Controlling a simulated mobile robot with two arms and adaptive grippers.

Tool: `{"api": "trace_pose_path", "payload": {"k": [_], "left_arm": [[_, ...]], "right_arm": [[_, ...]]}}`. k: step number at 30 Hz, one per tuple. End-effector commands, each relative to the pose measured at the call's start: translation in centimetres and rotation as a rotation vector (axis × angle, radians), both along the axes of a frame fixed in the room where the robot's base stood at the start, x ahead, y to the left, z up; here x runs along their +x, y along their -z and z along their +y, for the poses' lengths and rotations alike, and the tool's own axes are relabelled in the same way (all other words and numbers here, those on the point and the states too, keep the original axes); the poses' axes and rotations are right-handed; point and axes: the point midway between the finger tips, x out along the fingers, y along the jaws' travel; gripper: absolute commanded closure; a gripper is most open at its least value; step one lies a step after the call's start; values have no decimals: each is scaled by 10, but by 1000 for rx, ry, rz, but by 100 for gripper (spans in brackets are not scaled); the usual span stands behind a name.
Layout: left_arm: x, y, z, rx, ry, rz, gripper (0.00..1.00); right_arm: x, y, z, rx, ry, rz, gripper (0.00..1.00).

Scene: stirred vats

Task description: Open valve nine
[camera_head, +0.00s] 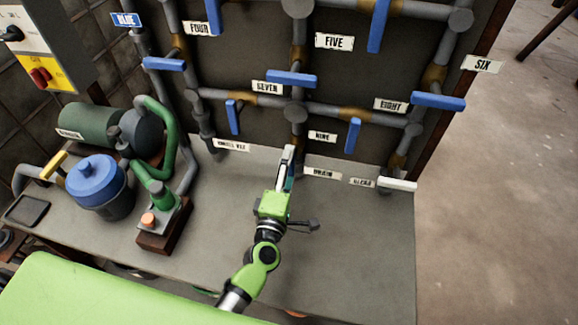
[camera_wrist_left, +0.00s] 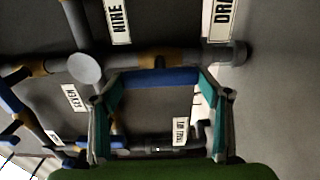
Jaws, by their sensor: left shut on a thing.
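The label NINE (camera_head: 322,136) is on the panel, right of a short vertical pipe below a round junction. In the left wrist view the label (camera_wrist_left: 118,18) is at the top. The blue handle of valve nine (camera_wrist_left: 155,77) lies between my left gripper's fingertips, roughly along the pipe with its brass-coloured body (camera_wrist_left: 150,61). My left gripper (camera_head: 287,160) is shut on this handle. In the head view the gripper hides most of the handle. My right gripper is not in view.
A blue-lidded pot (camera_head: 97,182) and a green pump (camera_head: 88,127) stand left. The counter's right part (camera_head: 370,250) is clear.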

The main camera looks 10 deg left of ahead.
Motion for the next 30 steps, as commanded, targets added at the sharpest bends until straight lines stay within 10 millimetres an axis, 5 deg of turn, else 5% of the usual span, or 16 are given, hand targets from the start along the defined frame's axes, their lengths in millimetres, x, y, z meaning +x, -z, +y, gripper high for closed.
{"api": "trace_pose_path", "payload": {"k": [1,2,4,17,30], "left_arm": [[0,0,0,-7,-1,1,52],[0,0,0,-8,-1,1,26],[0,0,0,-7,-1,1,14],[-8,1,0,-2,0,2,14],[-94,1,-1,-4,1,3,14]], "right_arm": [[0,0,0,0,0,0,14],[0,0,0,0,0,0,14],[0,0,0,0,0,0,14],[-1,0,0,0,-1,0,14],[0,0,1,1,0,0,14]]}}
